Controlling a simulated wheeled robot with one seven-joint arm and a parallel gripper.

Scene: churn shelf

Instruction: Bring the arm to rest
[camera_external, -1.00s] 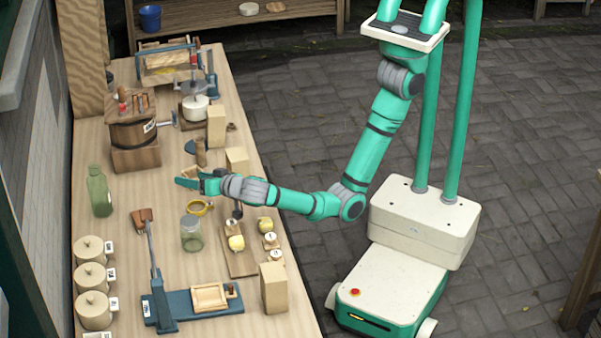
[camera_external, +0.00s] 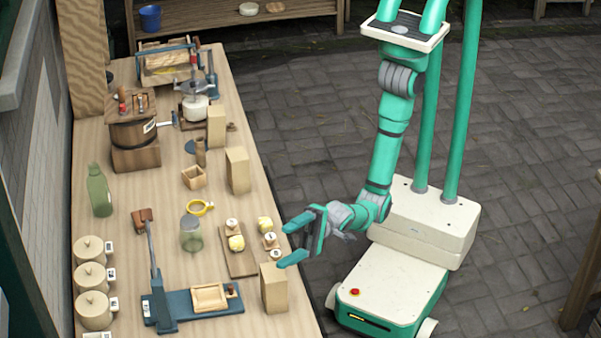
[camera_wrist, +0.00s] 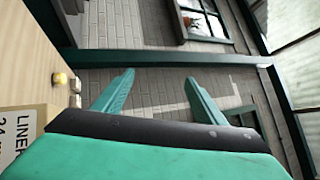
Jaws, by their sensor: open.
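My gripper (camera_external: 290,241) is open and empty. In the external view it is at the right edge of the wooden table (camera_external: 150,240), close to a pale wooden block (camera_external: 274,288) and a small board with yellow lumps on it (camera_external: 240,262). I cannot tell whether a finger touches the block. My arm folds down in front of my column. In the wrist view the two green fingers (camera_wrist: 156,90) are spread apart with nothing between them, and the wall and paving show beyond.
The table holds a green bottle (camera_external: 99,190), a glass jar (camera_external: 190,233), several lidded crocks (camera_external: 94,310), a blue lever press (camera_external: 190,304), a barrel churn (camera_external: 135,140) and a small wooden box (camera_external: 194,177). Paved floor (camera_external: 300,110) right of the table is clear.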

